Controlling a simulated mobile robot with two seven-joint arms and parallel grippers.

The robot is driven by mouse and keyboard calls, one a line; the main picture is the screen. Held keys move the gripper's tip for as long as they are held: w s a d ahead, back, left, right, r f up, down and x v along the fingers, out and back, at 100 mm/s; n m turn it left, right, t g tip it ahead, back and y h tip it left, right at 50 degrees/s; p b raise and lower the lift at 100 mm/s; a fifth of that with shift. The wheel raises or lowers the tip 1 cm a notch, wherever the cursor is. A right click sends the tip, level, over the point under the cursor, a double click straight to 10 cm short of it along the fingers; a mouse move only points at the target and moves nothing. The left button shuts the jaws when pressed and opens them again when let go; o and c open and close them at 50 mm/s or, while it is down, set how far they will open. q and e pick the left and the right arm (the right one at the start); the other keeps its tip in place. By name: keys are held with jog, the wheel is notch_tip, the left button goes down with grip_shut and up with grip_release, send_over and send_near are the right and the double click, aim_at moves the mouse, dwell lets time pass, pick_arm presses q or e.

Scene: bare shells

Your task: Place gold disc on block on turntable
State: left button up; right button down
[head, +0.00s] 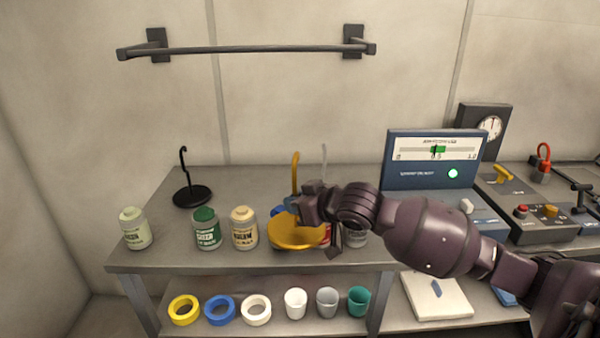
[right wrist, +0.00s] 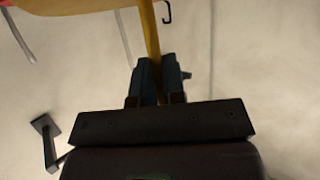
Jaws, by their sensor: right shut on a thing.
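A gold disc (head: 292,236) with an upright gold rod (head: 295,170) is over the table, right of the jars. My right gripper (head: 310,206) is shut on the rod above the disc. In the right wrist view the rod (right wrist: 149,35) passes between the fingers (right wrist: 158,78), and the disc's yellow edge (right wrist: 70,6) shows at the top left. A blue piece (head: 278,211) shows partly behind the disc. I cannot tell whether it is the block or turntable, or whether the disc touches anything. My left gripper is not in view.
A black disc with a hooked rod (head: 192,196) stands at the back left. Several jars, one green-lidded (head: 206,230), line the front. A silver rod (head: 324,165) rises behind my gripper. A blue gauge box (head: 435,180) stands right. Rings and cups fill the shelf below.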

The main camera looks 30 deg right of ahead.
jog(key=s+a+f+m+h, duration=0.3)
jog(key=s+a+f, duration=0.6)
jog(key=a+f, duration=0.2)
notch_tip(320, 180, down, 2)
jog(key=shift+s+a+f+h, duration=0.15)
jog(key=shift+a+f+h, duration=0.1)
jog(key=shift+a+h, duration=0.15)
jog(key=shift+s+d+t, duration=0.1)
jog(key=shift+d+t, duration=0.15)
jog(key=shift+t, duration=0.05)
